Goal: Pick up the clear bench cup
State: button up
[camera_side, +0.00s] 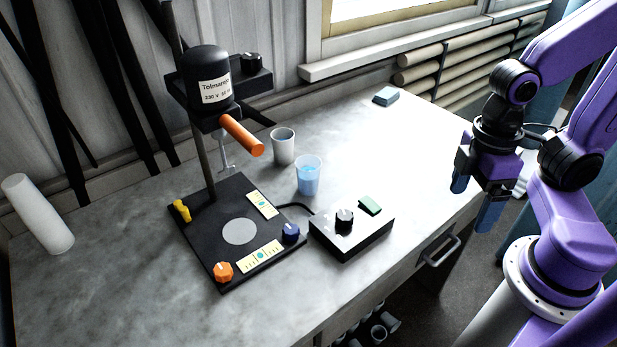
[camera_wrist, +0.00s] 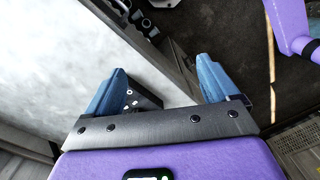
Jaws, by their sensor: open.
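The clear bench cup (camera_side: 308,176) stands upright near the middle of the table in the side view, with blue liquid in it. It is not seen in the wrist view. My gripper (camera_side: 474,203) is at the right, by the table's right edge and well apart from the cup. Its blue fingers are spread, with nothing between them. In the wrist view my gripper (camera_wrist: 163,88) is open and empty over the table's edge.
A control box (camera_side: 350,236) is in front. The table's right side is mostly clear.

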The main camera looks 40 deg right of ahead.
jog(key=f+m+g, duration=0.1)
jog(key=m+g, duration=0.1)
jog(key=m, duration=0.2)
jog(key=m+t+y, duration=0.8)
jog(key=m+y, duration=0.5)
jog(key=m, duration=1.7)
send_near(308, 177)
jog(key=w+a, duration=0.1)
jog(key=w+f, duration=0.1)
jog(key=w, duration=0.1)
jog(key=shift+a+f, duration=0.2)
jog(key=shift+a, duration=0.2)
jog(key=shift+w+x, duration=0.1)
jog(key=shift+x, duration=1.45)
jog(key=shift+w+x, duration=0.15)
jog(key=shift+x, duration=1.4)
jog(key=shift+d, duration=0.15)
jog(key=shift+c, duration=0.4)
